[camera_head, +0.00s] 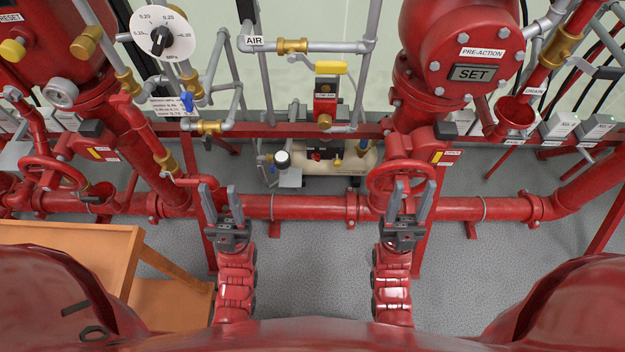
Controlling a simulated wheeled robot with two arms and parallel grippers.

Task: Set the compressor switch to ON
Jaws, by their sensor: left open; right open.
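The compressor (352,160), with a cream tank, sits low behind the horizontal red pipe in the middle of the head view. A small red part (316,155) shows on its front among dark fittings; it may be the switch, but its setting is too small to read. My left gripper (217,188) is open and empty, pointing forward over the red pipe, left of the compressor. My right gripper (413,183) is open and empty in front of the right red handwheel (401,174), right of the compressor. Both are apart from the compressor.
The horizontal red pipe (290,207) crosses in front of the compressor. A left red handwheel (54,174) and an orange wooden table (75,240) stand at left. Grey floor (310,275) between my arms is clear.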

